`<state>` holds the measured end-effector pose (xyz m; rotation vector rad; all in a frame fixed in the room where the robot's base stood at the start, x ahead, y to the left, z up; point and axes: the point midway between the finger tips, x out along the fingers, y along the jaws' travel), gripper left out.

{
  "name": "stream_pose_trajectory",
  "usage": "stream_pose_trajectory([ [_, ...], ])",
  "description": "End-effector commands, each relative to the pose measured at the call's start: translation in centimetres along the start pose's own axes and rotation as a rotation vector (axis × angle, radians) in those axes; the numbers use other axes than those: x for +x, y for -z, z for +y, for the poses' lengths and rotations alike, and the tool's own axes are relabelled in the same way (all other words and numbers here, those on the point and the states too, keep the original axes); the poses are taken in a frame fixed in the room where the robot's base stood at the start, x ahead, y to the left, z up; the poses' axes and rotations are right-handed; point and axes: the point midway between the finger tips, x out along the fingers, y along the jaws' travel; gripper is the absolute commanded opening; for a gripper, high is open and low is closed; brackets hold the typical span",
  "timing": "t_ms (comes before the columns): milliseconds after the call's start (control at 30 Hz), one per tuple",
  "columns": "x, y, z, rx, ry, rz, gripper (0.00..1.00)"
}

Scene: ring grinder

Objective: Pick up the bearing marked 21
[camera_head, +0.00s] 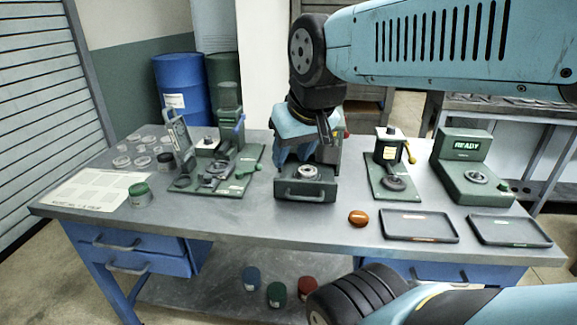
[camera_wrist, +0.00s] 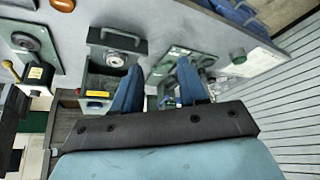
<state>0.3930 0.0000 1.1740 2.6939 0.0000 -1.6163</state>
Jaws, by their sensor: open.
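No marking 21 is legible in either view, so I cannot tell which ring is the bearing marked 21. One metal ring (camera_head: 307,171) lies in the open front tray of the middle green machine (camera_head: 318,190); it also shows in the wrist view (camera_wrist: 115,59). Another ring (camera_head: 476,177) sits on the green unit reading READY (camera_head: 461,146). Several small round pieces in clear dishes (camera_head: 140,148) stand at the table's left. My gripper (camera_wrist: 159,88) is open and empty, its two blue fingers apart. In the head view it hangs above the middle machine and hides part of it.
The grey workbench (camera_head: 300,222) also holds a green press station (camera_head: 222,160), a smaller fixture with a yellow-knobbed lever (camera_head: 390,165), two dark trays (camera_head: 420,238), an orange disc (camera_head: 358,218), a paper sheet (camera_head: 95,189) and a green-lidded jar (camera_head: 140,195).

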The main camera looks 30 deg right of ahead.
Motion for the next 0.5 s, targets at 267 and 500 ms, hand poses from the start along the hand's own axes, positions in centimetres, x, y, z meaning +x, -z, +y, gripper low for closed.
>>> stream_pose_trajectory([
  [267,0.0,0.0,0.0,0.000,0.000,0.000,0.44],
  [500,0.7,1.6,0.6,0.026,-0.025,-0.019,0.67],
])
